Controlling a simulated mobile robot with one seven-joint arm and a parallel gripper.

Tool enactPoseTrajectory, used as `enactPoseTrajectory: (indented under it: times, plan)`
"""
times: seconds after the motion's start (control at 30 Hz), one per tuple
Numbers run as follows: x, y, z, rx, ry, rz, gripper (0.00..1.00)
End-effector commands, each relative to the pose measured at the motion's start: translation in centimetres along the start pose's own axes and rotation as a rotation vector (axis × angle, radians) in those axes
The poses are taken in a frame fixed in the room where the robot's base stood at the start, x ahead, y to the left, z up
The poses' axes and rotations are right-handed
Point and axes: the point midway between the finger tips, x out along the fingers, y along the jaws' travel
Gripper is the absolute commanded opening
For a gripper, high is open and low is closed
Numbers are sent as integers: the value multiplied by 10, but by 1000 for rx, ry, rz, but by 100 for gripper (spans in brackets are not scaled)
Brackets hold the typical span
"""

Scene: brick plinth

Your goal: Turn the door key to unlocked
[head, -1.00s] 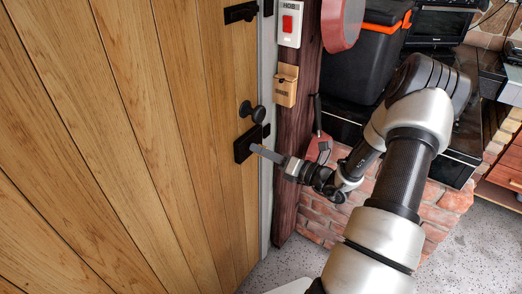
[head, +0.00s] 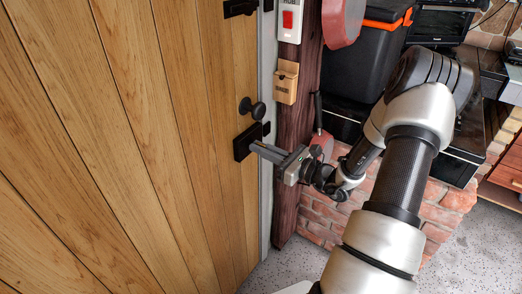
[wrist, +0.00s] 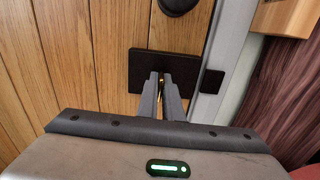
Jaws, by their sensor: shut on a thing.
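The wooden door (head: 150,140) fills the left of the head view. A black lock plate (head: 243,142) sits on it below a round black knob (head: 258,112). The plate also shows in the wrist view (wrist: 140,68). My gripper (head: 256,147) reaches the plate from the right, its fingers shut on the key (wrist: 161,85). Only a thin brass-coloured sliver of the key shows between the fingers (wrist: 163,78) in the wrist view; the rest is hidden. I cannot tell the key's angle.
A black strike piece (wrist: 212,81) is on the pale door frame. A brick plinth (head: 325,215) with a black toolbox (head: 360,50) stands at right.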

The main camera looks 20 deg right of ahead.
Motion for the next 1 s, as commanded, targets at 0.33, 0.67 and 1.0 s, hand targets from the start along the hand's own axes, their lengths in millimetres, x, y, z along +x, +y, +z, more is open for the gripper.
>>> enactPoseTrajectory:
  times: [0.33,0.67,1.0]
  plan:
    - [0,0,0,-43,0,0,0]
    - [0,0,0,-43,0,0,14]
    - [0,0,0,-42,0,0,23]
